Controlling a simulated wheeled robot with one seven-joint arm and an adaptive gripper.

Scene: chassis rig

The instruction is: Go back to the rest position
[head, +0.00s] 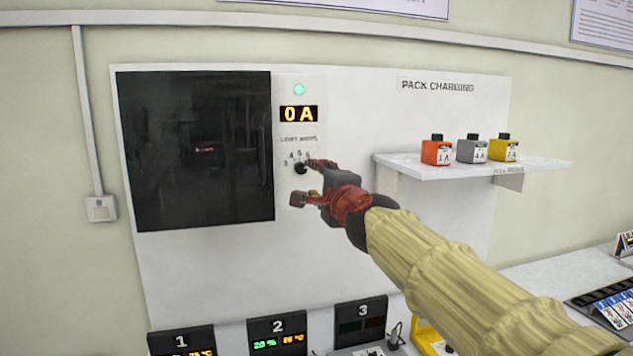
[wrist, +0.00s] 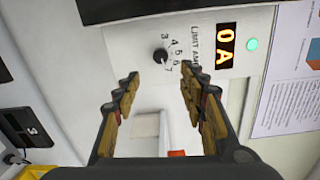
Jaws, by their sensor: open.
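My gripper (head: 307,180) is open and empty in front of the white panel, close to the limit amps knob (head: 300,168). In the wrist view its two fingers (wrist: 158,105) stand wide apart, with nothing between them. The black knob (wrist: 160,56) shows beyond the fingertips there, apart from them, with numbers around it. The display (head: 298,114) above the knob reads 0 A in orange, and a green lamp (head: 299,90) is lit over it. My arm reaches in from the lower right of the head view.
A dark glossy panel (head: 200,150) is left of the knob. A shelf (head: 545,164) at right holds an orange pack (head: 436,152), a grey pack (head: 471,151) and a yellow pack (head: 504,151). Numbered bays (head: 277,337) line the bottom. A counter (head: 560,272) lies at lower right.

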